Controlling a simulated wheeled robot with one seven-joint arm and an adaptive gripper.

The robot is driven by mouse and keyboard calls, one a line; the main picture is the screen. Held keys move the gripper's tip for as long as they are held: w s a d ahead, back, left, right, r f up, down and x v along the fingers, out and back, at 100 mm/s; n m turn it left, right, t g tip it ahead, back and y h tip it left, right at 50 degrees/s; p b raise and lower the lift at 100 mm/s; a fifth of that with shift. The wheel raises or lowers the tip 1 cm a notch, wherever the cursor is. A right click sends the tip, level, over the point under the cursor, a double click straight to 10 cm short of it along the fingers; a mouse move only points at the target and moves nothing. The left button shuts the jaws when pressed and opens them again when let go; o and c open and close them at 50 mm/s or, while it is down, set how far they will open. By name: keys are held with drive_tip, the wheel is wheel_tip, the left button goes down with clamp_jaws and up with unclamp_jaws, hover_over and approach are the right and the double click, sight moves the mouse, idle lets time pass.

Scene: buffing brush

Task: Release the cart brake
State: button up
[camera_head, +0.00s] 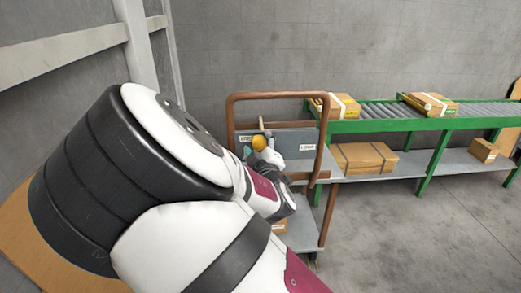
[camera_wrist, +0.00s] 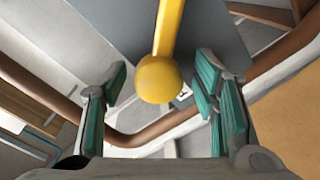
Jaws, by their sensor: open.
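The cart (camera_head: 325,152) has a brown tubular handle frame and a grey panel (camera_head: 290,138). A brake lever with a round yellow knob (camera_head: 259,143) stands at the panel's left part, near a small label only partly readable. A second label at the right reads LOCK (camera_head: 307,147). In the wrist view the yellow lever (camera_wrist: 168,30) runs down from the top edge to its knob (camera_wrist: 159,79). My gripper (camera_wrist: 163,88) is open, with teal-padded fingers to the left and right of the knob, with gaps on both sides. In the head view my arm partly hides the gripper.
The brown handle tube (camera_wrist: 140,138) crosses behind the fingers in the wrist view. A green roller conveyor (camera_head: 375,126) with boxes on it stands to the right of the cart. A larger box (camera_head: 364,158) lies on its lower shelf. The floor (camera_head: 410,230) at the front right is clear.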

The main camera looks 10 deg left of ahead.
drive_tip(key=v, duration=1.2)
drive_tip(key=shift+a, duration=0.1)
drive_tip(key=s+d+f+m+g+h, duration=0.2)
drive_tip(key=d+f+m+g+h, duration=0.2)
drive_tip(key=d+m+g, duration=0.65)
drive_tip(key=s+d+r+m+g+h, duration=0.15)
drive_tip(key=s+d+r, duration=0.35)
drive_tip(key=s, duration=0.6)
drive_tip(key=s+d+r+m+g, duration=0.1)
drive_tip(key=s+d+r+g, duration=0.15)
drive_tip(key=s+d, duration=0.7)
drive_tip(key=s+d+r+m+g, duration=0.1)
drive_tip(key=s+d+r+g, duration=0.2)
drive_tip(key=s, duration=1.1)
wheel_tip(320, 180, up, 28)
drive_tip(key=t+p, duration=0.5)
drive_tip(key=p, duration=2.1)
drive_tip(key=shift+d+r, duration=0.25)
drive_tip(key=shift+d, duration=0.15)
